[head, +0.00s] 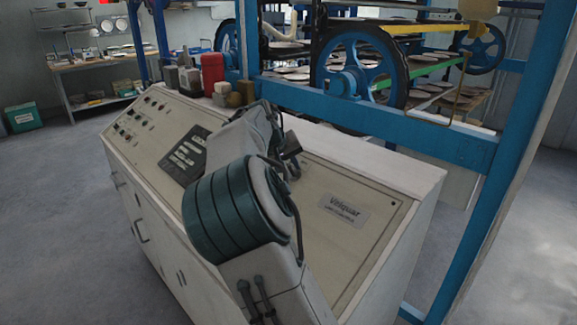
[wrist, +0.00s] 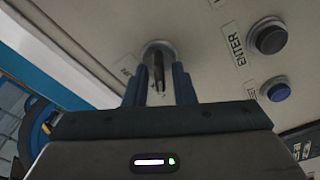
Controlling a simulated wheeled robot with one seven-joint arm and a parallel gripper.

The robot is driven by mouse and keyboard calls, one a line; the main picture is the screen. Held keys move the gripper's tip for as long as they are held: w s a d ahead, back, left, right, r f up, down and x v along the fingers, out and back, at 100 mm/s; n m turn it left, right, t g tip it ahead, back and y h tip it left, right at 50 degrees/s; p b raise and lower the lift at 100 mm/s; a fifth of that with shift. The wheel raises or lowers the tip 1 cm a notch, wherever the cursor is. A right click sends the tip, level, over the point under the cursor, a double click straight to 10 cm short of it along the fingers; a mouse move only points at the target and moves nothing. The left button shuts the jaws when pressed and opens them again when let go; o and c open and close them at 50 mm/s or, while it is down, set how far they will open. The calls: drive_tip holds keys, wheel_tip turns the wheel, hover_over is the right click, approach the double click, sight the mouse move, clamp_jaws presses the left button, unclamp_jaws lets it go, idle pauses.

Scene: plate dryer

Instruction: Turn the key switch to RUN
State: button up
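The key switch (wrist: 158,50) shows in the wrist view, a round metal collar on the cream panel with a dark narrow key (wrist: 157,72) standing out of it. My gripper (wrist: 157,82) is in front of it, with one blue-grey finger on each side of the key. The fingers are apart, and gaps seem to show between them and the key; I see no clear contact. Labels around the switch are partly hidden by the fingers and not readable. In the head view my arm covers the switch and my gripper.
In the wrist view a black button (wrist: 269,38) marked ENTER and a blue button (wrist: 278,92) sit right of the switch. In the head view the cream console (head: 340,205) stands beside a blue machine frame (head: 400,130). A red container (head: 213,72) stands on the console's back ledge.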

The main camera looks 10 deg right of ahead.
drive_tip(key=shift+m, duration=0.3)
drive_tip(key=shift+c, duration=0.2)
drive_tip(key=m+b, duration=0.1)
drive_tip(key=m, duration=0.4)
drive_tip(key=shift+d+m+h, duration=0.1)
drive_tip(key=shift+m+h, duration=0.2)
drive_tip(key=m+b, duration=0.1)
drive_tip(key=m, duration=0.4)
drive_tip(key=shift+r+m+h, duration=0.1)
drive_tip(key=shift+m+h, duration=0.2)
drive_tip(key=shift+m, duration=0.1)
drive_tip(key=o, duration=0.7)
drive_tip(key=shift+c, duration=0.2)
drive_tip(key=shift+s, duration=0.1)
drive_tip(key=v, duration=1.3)
drive_tip(key=shift+r, duration=0.45)
